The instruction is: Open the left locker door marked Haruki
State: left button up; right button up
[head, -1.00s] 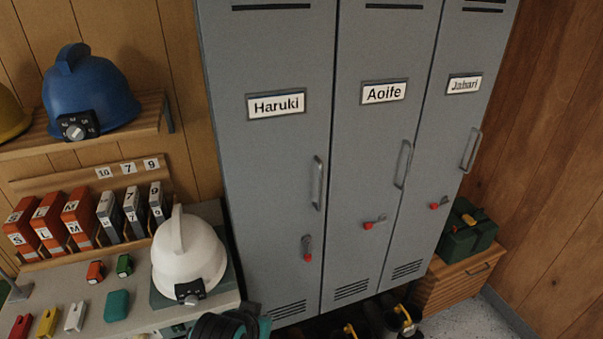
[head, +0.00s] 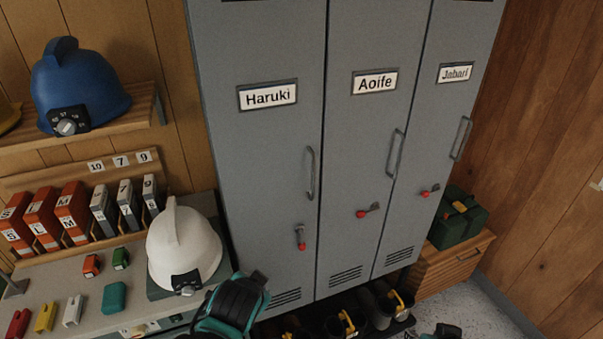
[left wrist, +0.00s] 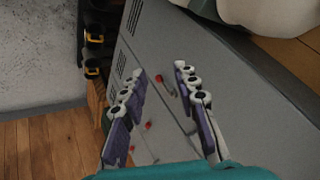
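The grey locker door marked Haruki (head: 262,190) is the leftmost of three and looks shut. Its bar handle (head: 310,173) is upright near the door's right edge. Below it a small red-tipped latch lever (head: 300,237) hangs straight down. My left arm comes in at the bottom of the head view, in front of the lockers' lower left, its fingers not clear there. In the left wrist view my left gripper (left wrist: 160,72) is open and empty, with a red-tipped lever (left wrist: 158,78) seen beyond, between the fingers. A dark part, seemingly of my right arm, shows at the bottom edge; its fingers are hidden.
Doors marked Aoife (head: 365,150) and Jabari (head: 430,140) look shut, their red-tipped levers turned sideways. A white helmet (head: 183,245) stands on the bench close left of my left arm. Boots (head: 345,323) stand below the lockers. A wooden crate (head: 455,262) stands right.

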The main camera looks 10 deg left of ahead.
pick_arm(q)
jog(key=w+r+m+t+y+p, duration=0.1)
jog(key=w+r+m+y+p, duration=0.1)
jog(key=w+r+m, duration=0.4)
jog(key=m+t+y+p, duration=0.3)
jog(key=m+t, duration=0.5)
jog(key=m, duration=1.3)
send_near(314, 175)
jog(key=x, duration=1)
jog(key=shift+w+a+b, duration=0.15)
jog(key=shift+w+b, duration=0.1)
jog(key=shift+b, duration=0.15)
grip_shut()
